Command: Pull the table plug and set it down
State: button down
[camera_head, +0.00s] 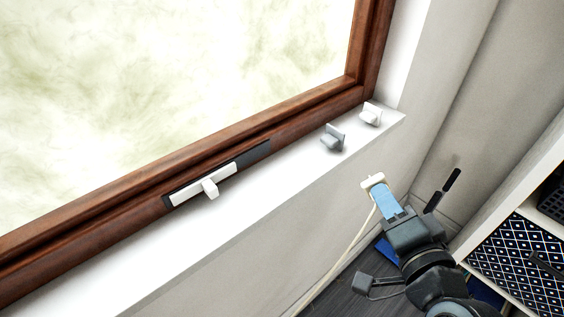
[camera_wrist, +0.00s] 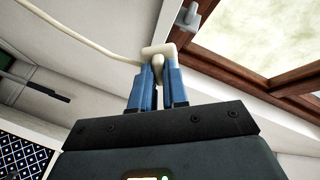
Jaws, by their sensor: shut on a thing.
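My gripper (camera_head: 378,190) has blue fingers shut on a white plug (camera_head: 374,181). In the wrist view the plug (camera_wrist: 158,52) sits between the tips of my gripper (camera_wrist: 157,80), with part of it hidden by the fingers. A white cord (camera_head: 343,250) hangs from the plug down to the lower left in the head view; in the wrist view the cord (camera_wrist: 75,38) runs off to the upper left. The plug is held in the air in front of the window sill, apart from it. No table shows clearly.
The white sill (camera_head: 270,178) carries a grey clip-like piece (camera_head: 333,138) and a white one (camera_head: 371,114) at its right end. A white handle on a strip (camera_head: 205,184) is on the brown window frame (camera_head: 300,105). A shelf with a patterned box (camera_head: 515,252) stands at the right.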

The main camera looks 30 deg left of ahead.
jog(key=s+a+r+n+g+y+b, duration=0.15)
jog(key=s+a+r+n+g, duration=0.3)
jog(key=a+n, duration=0.45)
jog(key=s+a+r+n+g+y+b, duration=0.1)
jog(key=s+a+r+n+g+y, duration=0.2)
jog(key=s+a+r+n, duration=0.5)
jog(key=shift+n, duration=0.6)
jog(key=shift+w+a+f+b, duration=0.3)
jog(key=shift+f+b, duration=0.45)
jog(key=shift+f, duration=0.65)
jog(key=shift+w+a+f+b, duration=0.25)
jog(key=shift+f+b, duration=0.5)
jog(key=shift+f, duration=0.6)
jog(key=shift+w+a+f+b, duration=0.3)
jog(key=shift+f+b, duration=0.45)
jog(key=shift+f, duration=0.65)
jog(key=shift+f, duration=0.4)
jog(key=c, duration=1.1)
grip_release()
jog(key=shift+o, duration=0.2)
jog(key=shift+d, duration=0.1)
jog(key=v, duration=0.7)
jog(key=shift+d+b, duration=0.35)
jog(key=shift+b, duration=0.05)
jog(key=shift+s+r, duration=0.1)
